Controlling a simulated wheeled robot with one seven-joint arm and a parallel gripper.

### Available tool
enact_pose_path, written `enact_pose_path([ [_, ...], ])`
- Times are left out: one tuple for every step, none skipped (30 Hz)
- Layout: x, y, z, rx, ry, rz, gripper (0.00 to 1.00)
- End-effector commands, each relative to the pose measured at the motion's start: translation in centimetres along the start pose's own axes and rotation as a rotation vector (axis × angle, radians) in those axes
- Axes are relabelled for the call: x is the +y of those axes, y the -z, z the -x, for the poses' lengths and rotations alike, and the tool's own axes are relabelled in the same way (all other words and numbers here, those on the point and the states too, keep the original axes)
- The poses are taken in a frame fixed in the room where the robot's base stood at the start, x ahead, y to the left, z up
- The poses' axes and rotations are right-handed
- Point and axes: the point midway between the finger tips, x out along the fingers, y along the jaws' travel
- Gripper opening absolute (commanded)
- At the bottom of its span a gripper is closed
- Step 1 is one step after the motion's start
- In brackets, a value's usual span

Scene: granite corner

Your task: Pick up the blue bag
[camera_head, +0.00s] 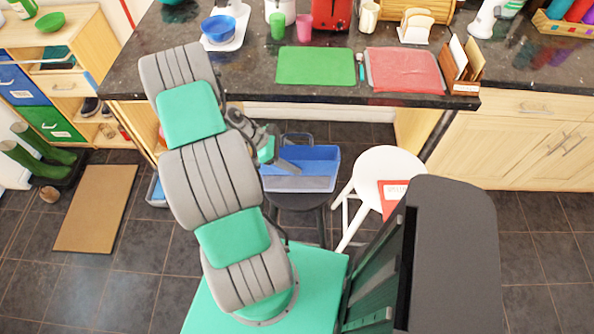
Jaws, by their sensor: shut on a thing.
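The blue bag (312,160) is a wide, box-like blue piece with a paler, greyish-blue front and a dark loop at its back. It is at a dark round stool (305,199) below the counter; I cannot tell whether it touches the seat. My gripper (288,166) reaches down at the bag's left side and is shut on it. The fingertips are small here, and my arm hides part of the view to the left.
A white stool (383,162) with a red-and-white item stands close on the right. The granite counter (230,105) edge runs behind, with green and red mats on top. Green boots (40,150) and a brown mat (95,208) lie left. Dark floor is open at far right.

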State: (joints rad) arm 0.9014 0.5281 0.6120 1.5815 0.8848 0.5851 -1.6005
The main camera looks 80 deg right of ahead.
Motion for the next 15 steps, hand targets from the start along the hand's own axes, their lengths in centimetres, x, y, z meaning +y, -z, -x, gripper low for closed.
enact_pose_path([
  [0.03, -0.02, 0.02, 0.000, -0.001, -0.001, 0.00],
  [0.04, -0.02, 0.02, 0.000, -0.001, -0.001, 0.00],
  [0.04, -0.02, 0.03, 0.000, -0.001, -0.001, 0.00],
  [0.04, -0.02, 0.03, 0.000, -0.001, -0.001, 0.00],
  [0.04, -0.02, 0.03, 0.000, -0.001, -0.001, 0.00],
  [0.07, -0.05, 0.05, 0.000, -0.001, -0.002, 0.00],
  [0.07, -0.05, 0.05, 0.000, -0.001, -0.002, 0.00],
  [0.07, -0.05, 0.05, 0.000, -0.001, -0.002, 0.00],
  [0.06, -0.05, 0.05, 0.000, -0.001, -0.002, 0.00],
  [0.06, -0.05, 0.05, 0.000, -0.001, -0.002, 0.00],
  [0.06, -0.05, 0.06, 0.000, -0.001, -0.002, 0.00],
  [0.07, -0.09, 0.10, 0.000, -0.001, -0.002, 0.00],
  [0.08, -0.14, 0.15, 0.000, -0.002, -0.002, 0.00],
  [0.10, -0.22, 0.25, 0.000, -0.002, -0.002, 0.00],
  [0.12, -0.39, 0.42, 0.000, -0.003, -0.002, 0.00],
])
